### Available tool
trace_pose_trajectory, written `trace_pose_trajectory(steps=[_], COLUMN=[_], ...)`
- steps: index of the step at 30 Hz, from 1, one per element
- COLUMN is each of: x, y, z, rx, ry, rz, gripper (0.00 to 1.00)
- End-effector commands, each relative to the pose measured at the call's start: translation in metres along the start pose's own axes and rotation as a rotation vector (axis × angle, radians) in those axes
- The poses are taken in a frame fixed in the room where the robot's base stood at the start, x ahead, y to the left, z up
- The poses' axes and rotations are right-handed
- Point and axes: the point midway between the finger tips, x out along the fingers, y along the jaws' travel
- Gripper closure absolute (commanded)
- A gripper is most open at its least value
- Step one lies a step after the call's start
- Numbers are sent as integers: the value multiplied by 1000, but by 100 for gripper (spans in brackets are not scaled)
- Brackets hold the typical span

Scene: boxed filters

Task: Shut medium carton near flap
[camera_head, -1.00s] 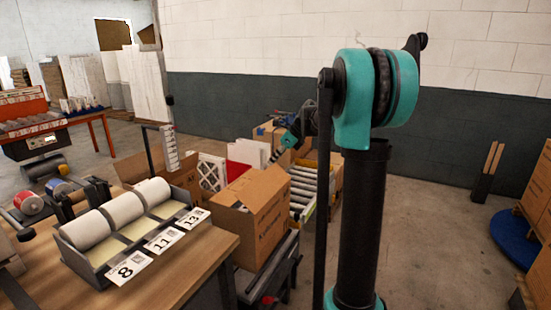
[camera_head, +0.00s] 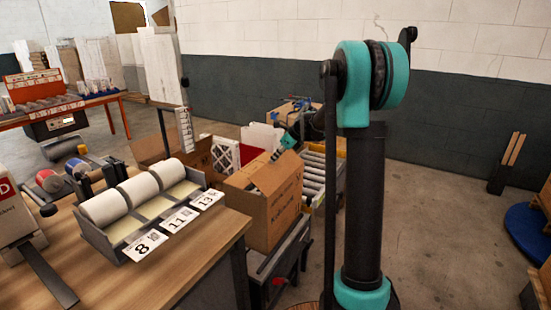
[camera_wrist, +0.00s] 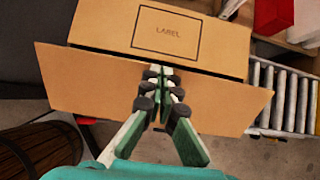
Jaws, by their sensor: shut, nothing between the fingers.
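The medium carton (camera_head: 272,212) is a brown cardboard box beside the wooden bench in the head view. In the wrist view its panel with a printed label frame (camera_wrist: 170,32) lies at the top. A wide plain flap (camera_wrist: 85,82) sticks out below that panel, toward my gripper, and is not folded flat. My gripper (camera_wrist: 161,74) is shut and empty. Its fingers overlap the middle of the flap in the wrist view; I cannot tell whether they touch it. In the head view my gripper is small and partly hidden at the carton's top.
A roller conveyor (camera_head: 313,172) runs right of the carton, and it also shows in the wrist view (camera_wrist: 285,95). The wooden bench (camera_head: 215,235) holds a grey tray (camera_head: 100,240) with white rolls. Open floor (camera_head: 440,210) lies to the right.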

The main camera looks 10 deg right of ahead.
Motion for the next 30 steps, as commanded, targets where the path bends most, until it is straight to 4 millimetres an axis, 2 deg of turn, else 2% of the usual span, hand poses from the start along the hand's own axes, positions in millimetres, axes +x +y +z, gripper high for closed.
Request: trace_pose_trajectory(steps=[20, 30], x=[12, 35], y=[0, 0], z=[4, 8], rx=[-2, -4], ry=[119, 334], rz=[0, 1], gripper=[100, 100])
